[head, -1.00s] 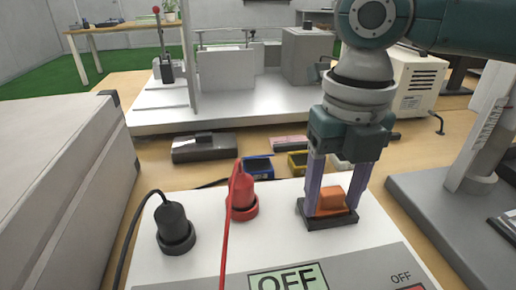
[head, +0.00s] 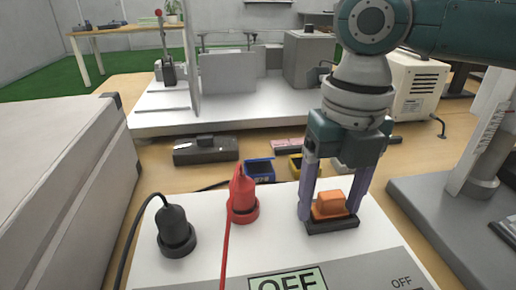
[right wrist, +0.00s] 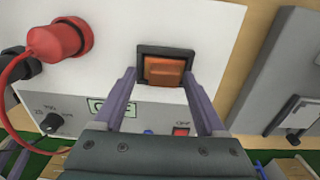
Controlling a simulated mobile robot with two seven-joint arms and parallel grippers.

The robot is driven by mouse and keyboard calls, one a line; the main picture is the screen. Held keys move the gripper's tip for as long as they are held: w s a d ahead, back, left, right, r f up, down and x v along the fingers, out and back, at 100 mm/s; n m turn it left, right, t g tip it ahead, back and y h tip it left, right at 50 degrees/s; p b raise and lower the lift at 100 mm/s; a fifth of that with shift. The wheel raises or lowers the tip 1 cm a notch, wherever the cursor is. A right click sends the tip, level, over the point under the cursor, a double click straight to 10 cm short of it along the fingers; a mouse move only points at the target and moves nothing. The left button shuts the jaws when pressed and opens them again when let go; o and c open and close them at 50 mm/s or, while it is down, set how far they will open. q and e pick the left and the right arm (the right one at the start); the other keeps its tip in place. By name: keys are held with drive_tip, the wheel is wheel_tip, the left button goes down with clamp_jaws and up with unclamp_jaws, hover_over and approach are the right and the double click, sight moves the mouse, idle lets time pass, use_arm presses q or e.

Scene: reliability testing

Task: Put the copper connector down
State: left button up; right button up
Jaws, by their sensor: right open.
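The copper connector (head: 331,204) is an orange-brown block sitting in a black square holder (head: 333,225) on top of the white box. It also shows in the right wrist view (right wrist: 164,72), inside the black frame (right wrist: 166,50). My right gripper (head: 330,212) is above the white box with its two purple fingers on either side of the connector. In the right wrist view my right gripper (right wrist: 160,82) is open, its fingertips apart near the holder's near corners. My left gripper is in neither view.
The white box (head: 285,213) carries a red plug (head: 242,195), a black plug (head: 174,230) and a display reading OFF (head: 288,279). Blue (head: 259,169) and yellow (head: 296,166) bins stand behind it. A large grey case (head: 65,170) is at left.

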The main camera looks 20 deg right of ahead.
sight(334, 199)
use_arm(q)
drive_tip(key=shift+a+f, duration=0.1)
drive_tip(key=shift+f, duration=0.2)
use_arm(e)
drive_tip(key=shift+s+d+f, duration=0.1)
drive_tip(key=shift+d+f, duration=0.15)
drive_tip(key=shift+f, duration=0.2)
drive_tip(key=shift+s+d+f, duration=0.1)
drive_tip(key=shift+d+f, duration=0.1)
drive_tip(key=shift+f, duration=0.2)
drive_tip(key=shift+r, duration=0.25)
use_arm(q)
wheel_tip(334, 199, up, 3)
drive_tip(key=p, duration=0.3)
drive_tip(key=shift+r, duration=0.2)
use_arm(e)
wheel_tip(334, 199, up, 14)
drive_tip(key=shift+w+a+f, duration=0.15)
drive_tip(key=shift+a+f, duration=0.1)
